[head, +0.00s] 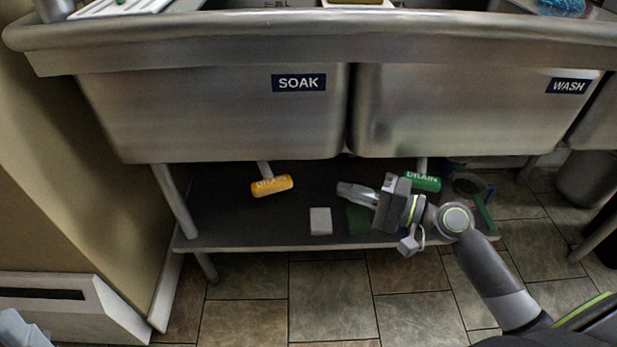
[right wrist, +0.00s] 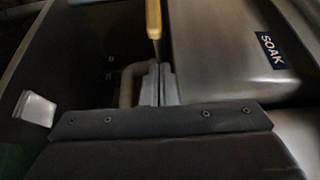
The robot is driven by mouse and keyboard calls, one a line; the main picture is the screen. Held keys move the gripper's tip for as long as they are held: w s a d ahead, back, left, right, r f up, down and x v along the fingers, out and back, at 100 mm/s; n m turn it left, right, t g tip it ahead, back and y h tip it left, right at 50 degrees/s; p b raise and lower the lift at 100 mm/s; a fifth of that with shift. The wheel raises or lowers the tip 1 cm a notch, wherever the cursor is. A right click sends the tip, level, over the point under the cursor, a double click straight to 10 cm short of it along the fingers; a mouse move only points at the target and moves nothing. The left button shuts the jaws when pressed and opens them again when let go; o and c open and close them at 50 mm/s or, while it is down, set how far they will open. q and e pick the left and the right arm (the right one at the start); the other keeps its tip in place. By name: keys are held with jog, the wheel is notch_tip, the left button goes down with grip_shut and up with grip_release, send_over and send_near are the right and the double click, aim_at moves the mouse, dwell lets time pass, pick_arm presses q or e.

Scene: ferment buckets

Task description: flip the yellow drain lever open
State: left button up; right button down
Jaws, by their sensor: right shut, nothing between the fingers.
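The yellow drain lever (head: 272,186), a handle marked DRAIN, hangs on a short stem under the SOAK basin (head: 215,115). In the right wrist view its yellow handle (right wrist: 153,18) shows edge-on beyond the fingertips. My right gripper (head: 346,189) is under the basins, to the right of the yellow lever, and points left toward it. It is shut and empty, with a clear gap to the lever in the head view. In the right wrist view the fingers (right wrist: 160,84) are together. A grey part at the lower left corner may be my left arm; its jaws cannot be made out.
A green drain lever (head: 422,181) hangs under the WASH basin (head: 470,115), close behind my right gripper. A white block (head: 320,221) and a green pad (head: 360,219) lie on the dark lower shelf (head: 250,225). A sink leg (head: 175,200) stands at the left.

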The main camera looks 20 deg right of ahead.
aim_at(289, 173)
jog(key=x, duration=0.9)
jog(key=shift+a+b, duration=0.1)
jog(key=shift+b, duration=0.25)
